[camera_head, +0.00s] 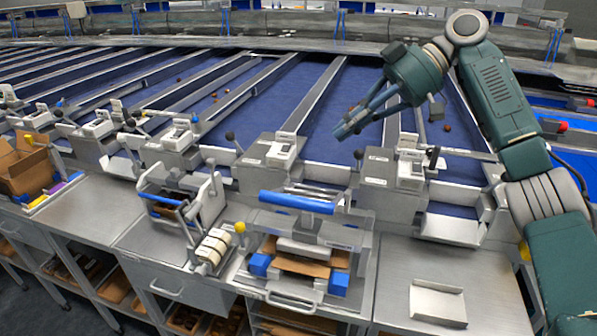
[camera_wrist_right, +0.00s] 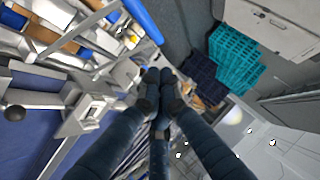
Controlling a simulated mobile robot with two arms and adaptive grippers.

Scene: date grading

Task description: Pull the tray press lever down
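The tray press (camera_head: 300,245) stands on the front bench, with a long blue lever bar (camera_head: 297,203) raised across its top. Brown cardboard (camera_head: 310,267) lies under its plate, between two blue blocks. My right gripper (camera_head: 342,131) is in the air above and behind the press, apart from the bar and empty. In the right wrist view its fingertips (camera_wrist_right: 160,77) meet, and the blue lever bar (camera_wrist_right: 143,18) shows beyond them at the top. My left gripper is not in view.
A smaller device with a blue bar (camera_head: 163,199) and a yellow-knobbed unit (camera_head: 240,227) with cream rollers stand left of the press. Weighing units with black-knobbed levers line the lanes behind. A metal tray (camera_head: 437,303) lies on the right bench, which is otherwise mostly clear.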

